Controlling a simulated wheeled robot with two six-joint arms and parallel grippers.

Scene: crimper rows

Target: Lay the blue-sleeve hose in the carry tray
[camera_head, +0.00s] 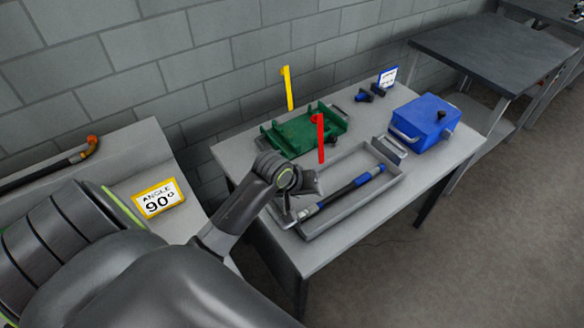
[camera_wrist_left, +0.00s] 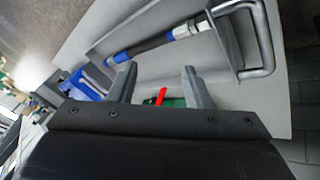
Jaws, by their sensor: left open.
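The hose (camera_head: 345,192) is dark with blue sleeves near both ends and bright metal tips. It lies lengthwise in the grey carry tray (camera_head: 357,207), along its front side. The hose also shows in the left wrist view (camera_wrist_left: 153,45), inside the tray's wall (camera_wrist_left: 228,45). My left gripper (camera_head: 292,207) is above the tray's left end, near one hose end. In the left wrist view, its fingers (camera_wrist_left: 158,70) are apart with nothing between them, and the hose is beyond them. My right gripper is not in view.
A green fixture (camera_head: 300,134) with upright yellow (camera_head: 288,88) and red (camera_head: 320,138) levers stands behind the tray. A blue box (camera_head: 425,120) is at the right. An angle sign (camera_head: 158,198) and a pipe (camera_head: 75,158) are on the left table.

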